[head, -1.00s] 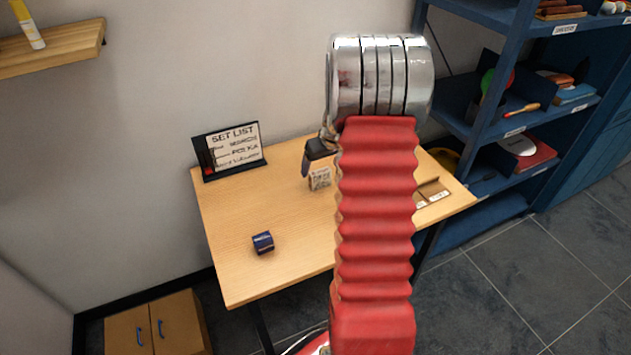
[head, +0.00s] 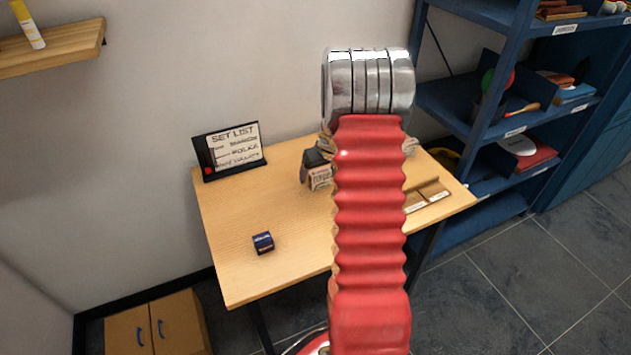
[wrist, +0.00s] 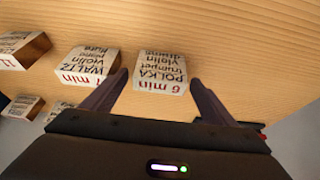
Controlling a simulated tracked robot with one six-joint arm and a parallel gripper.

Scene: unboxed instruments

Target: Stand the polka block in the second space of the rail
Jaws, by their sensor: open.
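The polka block (wrist: 160,72) lies label up on the wooden table in the wrist view, lettered "POLKA violin trumpet drums" and "6 min". My gripper (wrist: 159,79) is open, with one finger on each side of the block's near part; I cannot tell whether they touch it. In the head view, a pale lettered block (head: 320,178) shows beside the dark gripper, but its name is unreadable. The wooden rail (head: 430,194) is at the table's right edge, partly hidden by my arm. Its spaces cannot be made out clearly.
The waltz block (wrist: 87,65) lies just left of the polka block, close to my left finger. Another lettered block (wrist: 22,50) lies farther left. A set list sign (head: 231,151) stands at the table's back left. A small navy block (head: 263,243) sits front left, with clear table around it.

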